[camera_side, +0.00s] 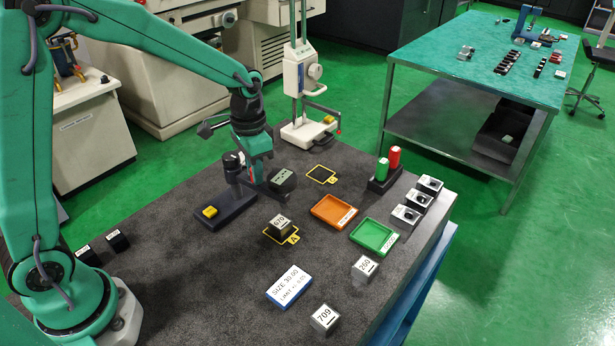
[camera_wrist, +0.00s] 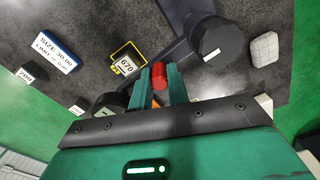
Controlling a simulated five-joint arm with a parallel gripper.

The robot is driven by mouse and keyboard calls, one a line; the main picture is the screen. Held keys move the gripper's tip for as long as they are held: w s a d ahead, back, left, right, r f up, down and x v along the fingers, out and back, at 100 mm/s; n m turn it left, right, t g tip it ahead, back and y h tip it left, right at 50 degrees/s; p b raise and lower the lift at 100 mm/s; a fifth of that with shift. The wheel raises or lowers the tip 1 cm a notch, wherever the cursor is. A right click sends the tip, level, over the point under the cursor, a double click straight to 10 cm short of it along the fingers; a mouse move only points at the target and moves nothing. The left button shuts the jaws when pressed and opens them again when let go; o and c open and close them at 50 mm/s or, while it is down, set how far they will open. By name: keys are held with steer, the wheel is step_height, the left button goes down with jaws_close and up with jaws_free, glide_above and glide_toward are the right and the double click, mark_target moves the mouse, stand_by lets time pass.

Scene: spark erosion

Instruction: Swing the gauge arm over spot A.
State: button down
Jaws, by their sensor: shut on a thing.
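The gauge stand has a dark base (camera_side: 222,208) with a yellow button and a black post (camera_side: 232,162), whose round top (camera_wrist: 220,42) shows in the wrist view. Its dark gauge arm (camera_wrist: 160,57) reaches out from the post to a gauge head (camera_side: 283,180). My gripper (camera_side: 258,177) is shut on the arm's red knob (camera_wrist: 159,74). Block 670 (camera_side: 279,224) sits on one yellow-outlined spot (camera_side: 268,238), nearer the front than the gauge head. A second, empty yellow-outlined spot (camera_side: 321,174) lies right of the gauge head.
Right of block 670 are an orange tray (camera_side: 334,212) and a green tray (camera_side: 374,237). A size card (camera_side: 289,286) and blocks 260 (camera_side: 365,269) and 709 (camera_side: 324,318) lie at the front. Red and green pegs (camera_side: 388,165) and several grey blocks stand at the right.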

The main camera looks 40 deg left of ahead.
mark_target(252, 183)
steer(key=shift+s+r+m, duration=0.1)
steer(key=shift+s+m, duration=0.3)
steer(key=shift+m, duration=0.3)
steer(key=shift+s, duration=0.1)
steer(key=c, duration=1.3)
jaws_free()
steer(key=shift+c, duration=0.2)
steer(key=shift+r, duration=3.9)
steer(key=s+a+r+n+t, duration=0.1)
steer(key=s+r+n+t, duration=0.1)
steer(key=s, duration=0.6)
steer(key=s+a+r+n+t, duration=0.1)
steer(key=s+r+n+t, duration=0.2)
steer(key=s, duration=0.6)
steer(key=shift+s+a+r+t, duration=0.25)
steer(key=shift+a+r+t, duration=0.05)
steer(key=shift+r, duration=0.25)
